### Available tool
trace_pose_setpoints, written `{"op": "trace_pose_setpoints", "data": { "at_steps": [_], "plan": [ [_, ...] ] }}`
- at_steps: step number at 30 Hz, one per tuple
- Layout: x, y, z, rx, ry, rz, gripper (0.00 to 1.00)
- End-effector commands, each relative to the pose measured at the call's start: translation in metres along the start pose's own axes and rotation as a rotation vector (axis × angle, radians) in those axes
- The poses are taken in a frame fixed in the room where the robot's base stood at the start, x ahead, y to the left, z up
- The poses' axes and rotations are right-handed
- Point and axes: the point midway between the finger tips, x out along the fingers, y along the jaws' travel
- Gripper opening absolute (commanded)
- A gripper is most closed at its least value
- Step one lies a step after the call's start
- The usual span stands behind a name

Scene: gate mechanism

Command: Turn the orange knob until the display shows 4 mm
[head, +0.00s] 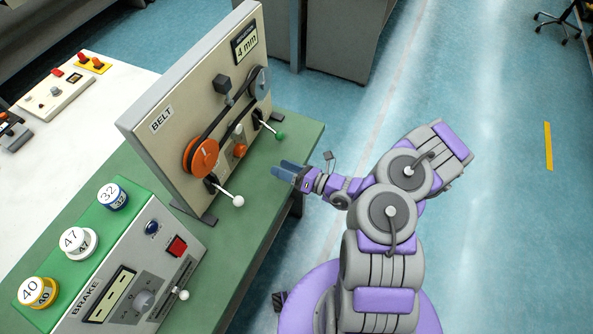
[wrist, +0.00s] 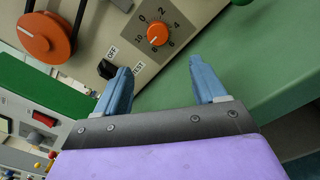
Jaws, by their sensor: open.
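The small orange knob (wrist: 158,34) with a number dial around it is on the beige BELT panel (wrist: 190,15). In the head view the knob (head: 239,149) is between the large orange pulley (head: 203,157) and the grey pulley (head: 261,82). The display (head: 245,49) at the panel's top reads 4 mm. My gripper (head: 283,172) is right of the panel, apart from it. In the wrist view my gripper (wrist: 160,66) is open and empty, with the knob beyond the gap between its blue fingers. The fingers do not touch the knob.
A white-ended lever (head: 238,201) and a green-ended lever (head: 279,135) stick out from the panel on either side of the knob. A black OFF/TEST switch (wrist: 106,69) is close by the left finger. The BRAKE box (head: 135,285) is at the lower left.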

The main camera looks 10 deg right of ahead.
Motion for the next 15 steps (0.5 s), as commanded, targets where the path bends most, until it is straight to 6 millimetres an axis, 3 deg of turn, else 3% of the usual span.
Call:
{"op": "trace_pose_setpoints", "data": {
  "at_steps": [6,15],
  "plan": [
    [-0.028,0.0,0.001,0.0,-0.001,-0.001,0.7],
    [-0.04,0.0,0.0,0.0,-0.001,0.0,0.7]
  ]
}}
